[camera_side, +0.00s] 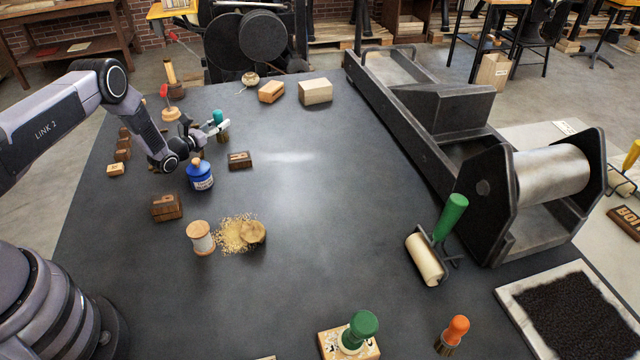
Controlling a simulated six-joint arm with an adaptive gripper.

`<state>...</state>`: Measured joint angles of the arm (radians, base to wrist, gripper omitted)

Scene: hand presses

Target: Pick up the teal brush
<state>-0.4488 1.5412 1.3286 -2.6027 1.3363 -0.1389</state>
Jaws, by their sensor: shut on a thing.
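The teal brush (218,117) is at the upper left of the dark table in the side view, its teal handle up and its brown bristles below. My gripper (217,128) is shut on the brush, with its fingers around the handle. The bristle end shows just below the fingers. I cannot tell whether it touches the table.
A large press (440,120) fills the right. The table's middle is clear.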

